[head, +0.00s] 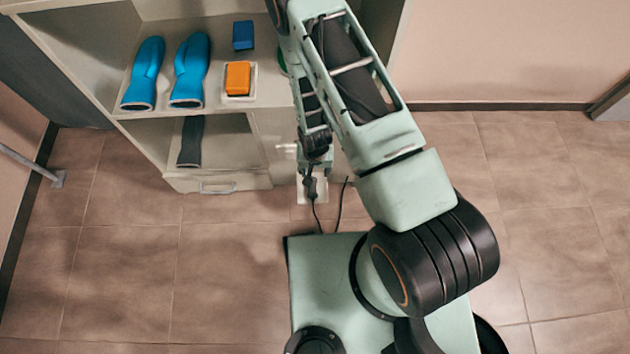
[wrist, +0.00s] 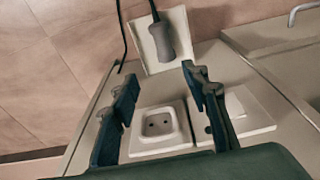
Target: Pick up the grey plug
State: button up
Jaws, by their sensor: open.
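The grey plug (wrist: 164,42) is in the wrist view at the top centre, in front of a white tilted plate (wrist: 180,22), with its cord leading off the top edge. In the head view it is a small dark shape (head: 311,187) just below my gripper (head: 315,169). In the wrist view my gripper (wrist: 158,76) is open, with its two dark fingers apart and nothing between the tips. The plug is just beyond the tips, between their lines. I cannot tell whether it touches the plate.
A white wall-type socket (wrist: 158,127) shows between the fingers, with a second white plate (wrist: 250,110) to its right. The cabinet (head: 275,135) holds blue mitts (head: 190,70), an orange block (head: 238,78) and a blue block (head: 243,35). A dark cable (wrist: 121,35) runs at left.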

jog(key=b, duration=0.2)
send_over(312, 187)
jog(key=s, duration=0.1)
jog(key=f, duration=0.7)
jog(key=shift+s+d+f, duration=0.15)
jog(key=shift+d, duration=0.1)
jog(key=f+b, duration=0.1)
jog(key=f, duration=0.1)
jog(key=w+f+b, duration=0.1)
jog(key=f, duration=0.2)
jog(key=shift+w+a+f, duration=0.1)
jog(key=shift+a+f, duration=0.05)
jog(key=shift+f, duration=0.2)
jog(key=shift+c, duration=0.4)
grip_shut()
